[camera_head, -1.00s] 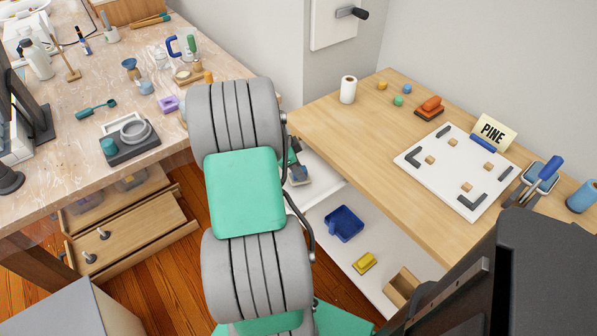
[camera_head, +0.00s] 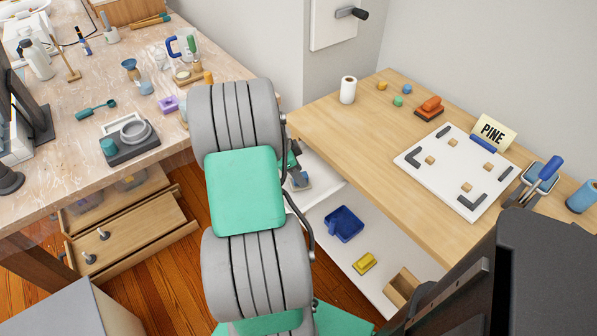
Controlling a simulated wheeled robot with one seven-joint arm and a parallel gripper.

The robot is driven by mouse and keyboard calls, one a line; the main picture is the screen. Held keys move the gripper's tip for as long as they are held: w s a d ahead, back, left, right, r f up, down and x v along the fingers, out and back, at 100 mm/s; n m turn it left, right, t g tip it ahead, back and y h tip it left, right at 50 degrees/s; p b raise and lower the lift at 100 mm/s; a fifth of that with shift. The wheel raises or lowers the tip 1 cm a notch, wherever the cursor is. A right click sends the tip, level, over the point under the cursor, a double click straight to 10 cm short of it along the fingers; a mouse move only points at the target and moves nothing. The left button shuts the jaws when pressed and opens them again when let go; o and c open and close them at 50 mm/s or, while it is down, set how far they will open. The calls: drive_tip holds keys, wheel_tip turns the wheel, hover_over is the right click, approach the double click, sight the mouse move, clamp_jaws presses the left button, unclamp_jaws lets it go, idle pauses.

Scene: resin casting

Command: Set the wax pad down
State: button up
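My arm fills the middle of the view, and I cannot make out my gripper or its fingers behind it. A small grey-blue thing (camera_head: 300,180) shows partly past the arm's right edge, over the white lower shelf; I cannot tell what it is or whether it is held. I cannot pick out the wax pad with certainty. A small purple block (camera_head: 168,104) lies on the left bench.
The left bench (camera_head: 60,150) carries tools, cups and a grey ring-shaped piece (camera_head: 135,132). A blue dustpan (camera_head: 343,223) and yellow item (camera_head: 364,263) lie on the lower shelf.

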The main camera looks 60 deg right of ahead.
drive_tip(key=v, duration=1.2)
drive_tip(key=w+a+r+n+t, duration=0.2)
drive_tip(key=w+a+n+t, duration=0.1)
drive_tip(key=w+a+n, duration=0.75)
drive_tip(key=s+a+n+t+y, duration=0.1)
drive_tip(key=a+n, duration=0.8)
drive_tip(key=a, duration=0.6)
drive_tip(key=s+a+n+t+y, duration=0.1)
drive_tip(key=s+a+n+y, duration=0.1)
drive_tip(key=a+n, duration=0.7)
drive_tip(key=a, duration=0.6)
drive_tip(key=shift+s+f+p, duration=0.25)
drive_tip(key=shift+s+p, duration=0.1)
drive_tip(key=shift+p, duration=0.05)
drive_tip(key=shift+d, duration=0.1)
drive_tip(key=shift+c, duration=0.5)
